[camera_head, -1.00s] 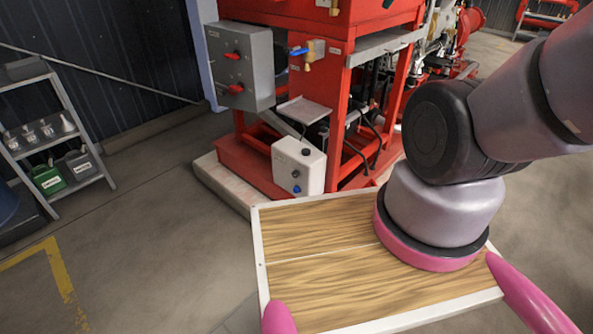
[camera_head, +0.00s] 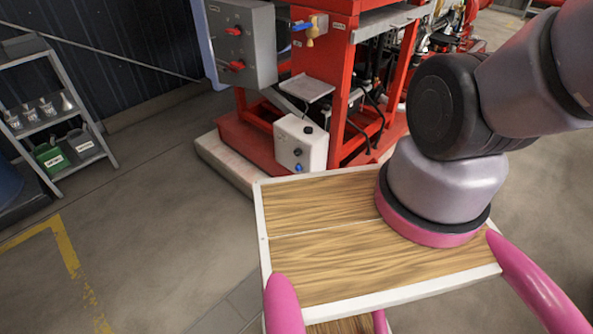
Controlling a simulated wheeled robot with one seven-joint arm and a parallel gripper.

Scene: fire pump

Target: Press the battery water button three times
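A white box (camera_head: 300,144) stands low at the front of the red pump frame (camera_head: 345,75). Its front face carries dark round knobs or buttons (camera_head: 297,152) and a blue one (camera_head: 298,168) near the bottom. I cannot read any label, so which of them is the battery water button is unclear. A grey control box (camera_head: 240,45) with two red handles is mounted above it to the left. My arm shows at the right, rising from my wooden-topped base; my gripper is outside the picture.
A metal shelf (camera_head: 55,110) at the left holds funnels and a green can (camera_head: 50,157). A pale plinth edge (camera_head: 225,165) runs under the pump. The concrete floor (camera_head: 160,220) in front and to the left is clear, with a worn yellow line (camera_head: 68,250).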

